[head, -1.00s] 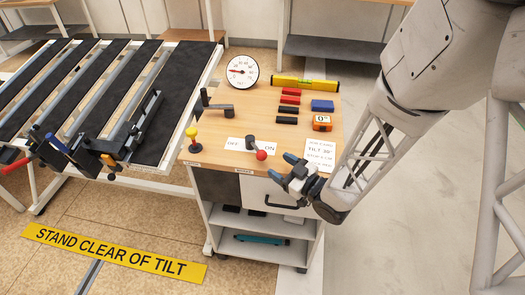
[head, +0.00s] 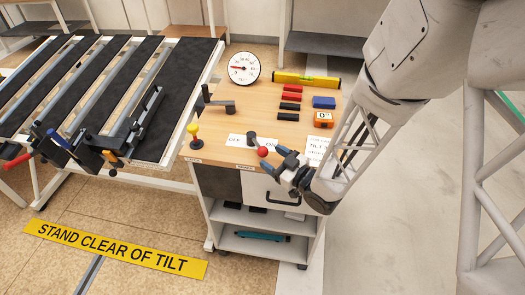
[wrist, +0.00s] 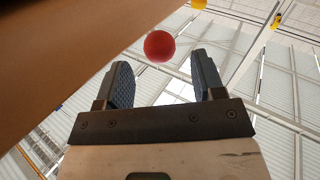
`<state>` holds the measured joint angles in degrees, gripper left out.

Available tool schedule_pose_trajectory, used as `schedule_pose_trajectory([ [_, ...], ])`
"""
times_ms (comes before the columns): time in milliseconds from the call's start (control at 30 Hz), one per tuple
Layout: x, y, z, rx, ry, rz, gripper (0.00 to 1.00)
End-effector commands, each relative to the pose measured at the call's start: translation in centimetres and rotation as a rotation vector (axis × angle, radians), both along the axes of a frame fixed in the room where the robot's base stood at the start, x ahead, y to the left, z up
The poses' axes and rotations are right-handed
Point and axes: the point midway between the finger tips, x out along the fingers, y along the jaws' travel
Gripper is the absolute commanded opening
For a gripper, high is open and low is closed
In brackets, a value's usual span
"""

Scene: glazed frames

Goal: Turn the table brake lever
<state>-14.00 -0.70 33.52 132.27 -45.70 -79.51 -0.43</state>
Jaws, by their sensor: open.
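The lever with a red ball knob (head: 262,152) stands on the front part of the wooden cabinet top, on a white OFF/ON card (head: 235,140). Its dark arm slants from a pivot toward the front right, on the ON side. My gripper (head: 278,163) is open and empty, just right of and in front of the knob, level with the cabinet's front edge. In the wrist view the red ball (wrist: 159,46) lies just beyond the fingertips, between the two ribbed fingers (wrist: 163,72). It looks apart from both fingers.
A yellow knob (head: 194,131) and a dark crank (head: 219,104) stand left of the lever. A dial (head: 244,68), a yellow level (head: 305,80), red and black blocks and an orange box (head: 323,119) lie behind. A slatted table (head: 190,75) is at left.

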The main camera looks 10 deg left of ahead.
Motion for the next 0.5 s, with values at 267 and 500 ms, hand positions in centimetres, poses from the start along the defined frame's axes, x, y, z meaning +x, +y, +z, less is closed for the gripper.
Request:
schedule_pose_trajectory([
  [267,1.5,2.6,0.0,-0.001,0.001,0.002,0.62],
  [500,2.3,3.7,0.0,0.0,0.0,0.0,0.62],
])
